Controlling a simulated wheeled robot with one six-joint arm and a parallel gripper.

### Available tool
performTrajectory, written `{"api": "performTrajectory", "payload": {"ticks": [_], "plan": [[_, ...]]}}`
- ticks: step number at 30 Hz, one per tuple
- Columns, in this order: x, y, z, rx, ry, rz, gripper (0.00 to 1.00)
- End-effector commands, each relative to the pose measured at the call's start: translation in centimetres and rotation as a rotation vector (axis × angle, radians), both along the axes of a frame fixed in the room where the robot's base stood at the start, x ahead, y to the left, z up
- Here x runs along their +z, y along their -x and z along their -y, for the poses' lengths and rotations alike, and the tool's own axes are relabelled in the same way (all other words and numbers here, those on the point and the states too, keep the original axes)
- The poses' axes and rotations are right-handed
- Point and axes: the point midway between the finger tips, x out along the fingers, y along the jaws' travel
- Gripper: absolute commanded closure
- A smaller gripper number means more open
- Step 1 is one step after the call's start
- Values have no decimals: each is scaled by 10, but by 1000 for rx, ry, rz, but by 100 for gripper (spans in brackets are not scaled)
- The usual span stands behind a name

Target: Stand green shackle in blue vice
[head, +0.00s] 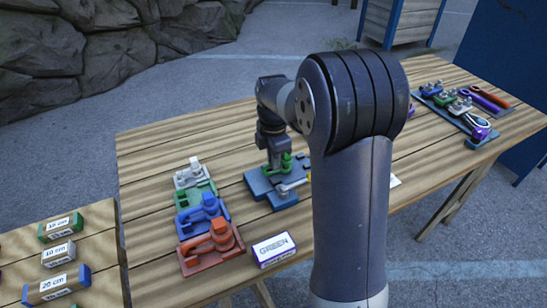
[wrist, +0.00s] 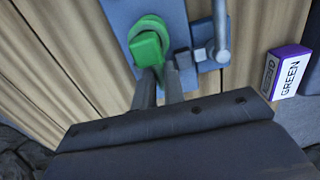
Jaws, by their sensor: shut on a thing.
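The green shackle (wrist: 147,47) is between my gripper's fingertips in the wrist view. My gripper (wrist: 158,74) is shut on it. In the head view, green parts of the shackle (head: 287,162) show beside my gripper (head: 278,163), over the blue vice (head: 259,187). In the wrist view the blue vice (wrist: 170,14) lies under and behind the shackle, with a grey screw and handle (wrist: 221,35) to the right. My fingers hide the lower part of the shackle, so I cannot tell whether it touches the vice.
A box marked GREEN (head: 273,250) stands in front of the vice. White, green, blue and orange fixtures (head: 210,247) line the table's left side. A tray (head: 455,112) with shackles and tools is at the far right. Labelled blocks (head: 58,254) sit on another table.

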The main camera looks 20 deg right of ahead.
Motion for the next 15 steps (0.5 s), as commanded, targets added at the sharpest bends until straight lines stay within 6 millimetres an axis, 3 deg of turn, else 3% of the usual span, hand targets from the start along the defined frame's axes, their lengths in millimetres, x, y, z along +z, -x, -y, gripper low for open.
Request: {"api": "performTrajectory", "payload": {"ticks": [8, 9, 15], "plan": [[-4, 0, 0, 0, 0, 0, 100], [-4, 0, 0, 0, 0, 1, 88], [-4, 0, 0, 0, 0, 0, 71]]}}
